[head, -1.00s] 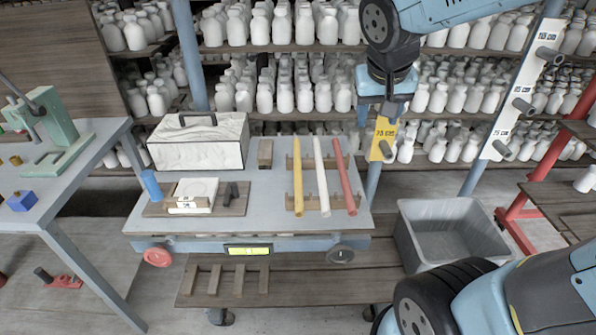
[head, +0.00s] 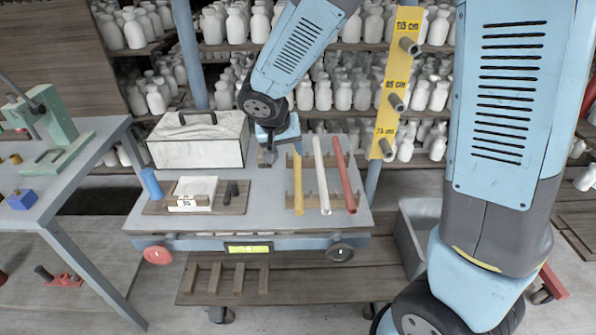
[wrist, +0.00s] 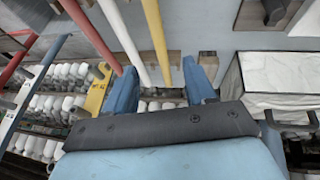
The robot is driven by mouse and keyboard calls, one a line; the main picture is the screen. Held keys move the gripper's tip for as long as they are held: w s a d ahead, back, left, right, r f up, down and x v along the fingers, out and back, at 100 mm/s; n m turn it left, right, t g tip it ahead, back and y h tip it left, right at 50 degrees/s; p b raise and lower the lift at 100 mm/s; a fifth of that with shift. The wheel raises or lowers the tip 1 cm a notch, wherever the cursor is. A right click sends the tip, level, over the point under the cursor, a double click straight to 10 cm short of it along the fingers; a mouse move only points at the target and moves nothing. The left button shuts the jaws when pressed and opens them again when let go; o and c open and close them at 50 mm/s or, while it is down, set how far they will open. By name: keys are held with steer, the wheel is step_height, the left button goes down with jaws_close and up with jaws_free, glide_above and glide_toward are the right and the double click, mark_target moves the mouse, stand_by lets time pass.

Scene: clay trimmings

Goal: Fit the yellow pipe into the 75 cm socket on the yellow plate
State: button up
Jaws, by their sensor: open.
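The yellow pipe (head: 299,185) lies in a wooden rack at the right of the cart top, left of a white pipe (head: 322,178) and a red pipe (head: 344,178). My gripper (head: 268,156) is above the cart's back, just left of the yellow pipe's far end. In the wrist view my gripper (wrist: 160,75) is open and empty, with the yellow pipe (wrist: 156,40) seen between its fingers, not gripped. The yellow plate (head: 400,65) stands upright behind the cart's right side with grey sockets. The 75 cm socket (head: 387,147) is its lowest and looks empty.
The cart (head: 250,205) also bears a white box (head: 198,145), a blue cylinder (head: 151,184) and a board with a white block (head: 195,192). A grey bin (head: 415,225) is right of it. Shelves of white bottles fill the back. A workbench (head: 85,160) stands left.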

mark_target(297, 173)
steer(key=x, duration=1.2)
steer(key=shift+w+d+f, duration=0.2)
steer(key=shift+d+f, duration=0.1)
jaws_close()
stand_by(0.4)
